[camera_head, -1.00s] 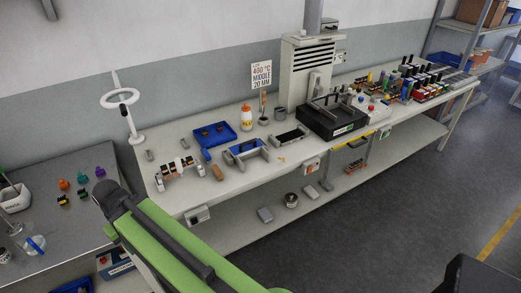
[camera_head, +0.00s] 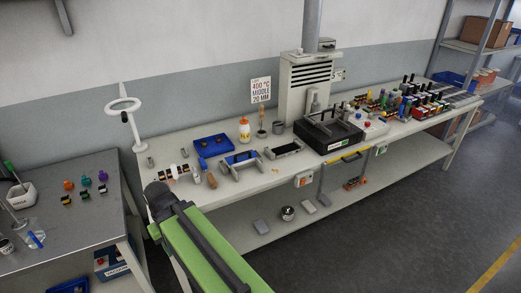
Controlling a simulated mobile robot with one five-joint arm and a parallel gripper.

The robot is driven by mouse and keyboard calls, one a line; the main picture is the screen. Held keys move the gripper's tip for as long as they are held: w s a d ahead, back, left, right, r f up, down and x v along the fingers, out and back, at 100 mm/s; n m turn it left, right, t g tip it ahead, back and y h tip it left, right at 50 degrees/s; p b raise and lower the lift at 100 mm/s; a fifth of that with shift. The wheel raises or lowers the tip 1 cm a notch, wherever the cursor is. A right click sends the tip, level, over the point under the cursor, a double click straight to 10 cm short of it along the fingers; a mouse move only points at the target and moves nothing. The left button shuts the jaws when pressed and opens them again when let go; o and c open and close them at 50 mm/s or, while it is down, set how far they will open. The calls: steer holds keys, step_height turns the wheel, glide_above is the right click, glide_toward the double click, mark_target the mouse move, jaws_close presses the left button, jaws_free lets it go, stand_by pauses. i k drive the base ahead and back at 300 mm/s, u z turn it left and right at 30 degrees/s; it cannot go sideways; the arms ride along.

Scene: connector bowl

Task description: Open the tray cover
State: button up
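No part on the bench is plainly a tray cover at this size. A blue tray (camera_head: 198,152) lies on the white workbench, with small dark parts in it. In front of it is a grey holder (camera_head: 228,173) with a blue part. A grey frame with a dark top (camera_head: 283,150) lies to its right. Farther right is a black box (camera_head: 345,143) with raised dark handles on top. My green arm reaches up from the bottom edge, its dark end near the bench's left front corner. I cannot make out gripper fingers.
A white ring lamp (camera_head: 123,104) stands at the workbench's back left. Rows of coloured parts fill the right end. A grey side table (camera_head: 60,232) is at left. The floor (camera_head: 390,225) in front is clear.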

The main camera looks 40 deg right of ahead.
mark_target(249, 155)
steer(key=z, duration=0.25)
steer(key=i, duration=1)
